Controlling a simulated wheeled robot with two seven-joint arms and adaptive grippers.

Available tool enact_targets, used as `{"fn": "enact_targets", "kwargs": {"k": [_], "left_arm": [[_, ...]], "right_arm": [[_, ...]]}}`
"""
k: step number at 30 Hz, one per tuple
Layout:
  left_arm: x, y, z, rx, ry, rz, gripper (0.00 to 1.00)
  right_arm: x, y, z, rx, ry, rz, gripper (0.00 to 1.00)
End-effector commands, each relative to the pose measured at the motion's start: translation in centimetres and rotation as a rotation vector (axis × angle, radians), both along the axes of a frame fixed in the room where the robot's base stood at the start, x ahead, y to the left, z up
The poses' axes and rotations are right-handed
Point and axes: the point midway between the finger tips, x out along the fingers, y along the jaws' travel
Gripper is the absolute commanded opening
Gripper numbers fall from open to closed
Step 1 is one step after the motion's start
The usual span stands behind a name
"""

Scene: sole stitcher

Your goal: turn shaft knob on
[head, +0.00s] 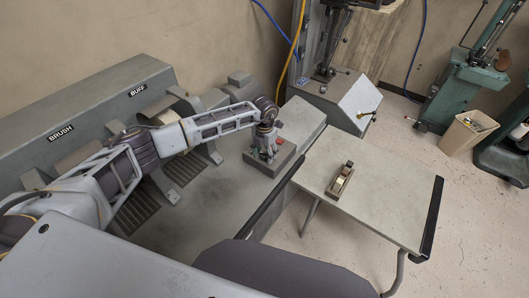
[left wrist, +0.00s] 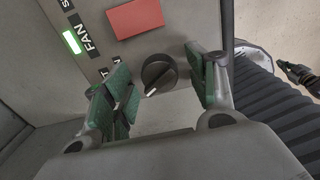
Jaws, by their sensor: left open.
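The black round knob (left wrist: 158,72) with a white pointer line shows in the left wrist view, on a grey panel below a red square (left wrist: 135,18). The pointer slants to the lower left. My left gripper (left wrist: 160,84) is open, with one green-padded finger on either side of the knob and clear gaps between. In the head view my left gripper (head: 265,150) is over the grey control box (head: 284,160) and hides the knob. The knob's own label is mostly hidden behind the left finger. My right gripper is not in view.
A lit indicator (left wrist: 72,42) sits beside the FAN label (left wrist: 88,36). A dark ribbed hose (left wrist: 268,95) runs right of the panel. A small table (head: 385,195) carrying a wooden-bodied tool (head: 340,180) stands right of the control box. The grey BRUSH/BUFF machine (head: 100,100) stands behind my arm.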

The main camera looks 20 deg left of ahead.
Motion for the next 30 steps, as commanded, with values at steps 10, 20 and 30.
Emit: {"fn": "enact_targets", "kwargs": {"k": [10, 20, 30], "left_arm": [[0.00, 0.01, -0.01, 0.000, 0.000, 0.000, 0.41], [0.01, 0.01, 0.01, 0.000, 0.000, -0.001, 0.11], [0.06, 0.03, -0.06, 0.001, -0.001, -0.053, 0.11]], "right_arm": [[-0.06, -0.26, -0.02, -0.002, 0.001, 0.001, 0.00], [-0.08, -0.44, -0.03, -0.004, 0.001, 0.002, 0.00], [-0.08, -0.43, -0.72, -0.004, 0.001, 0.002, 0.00]]}}
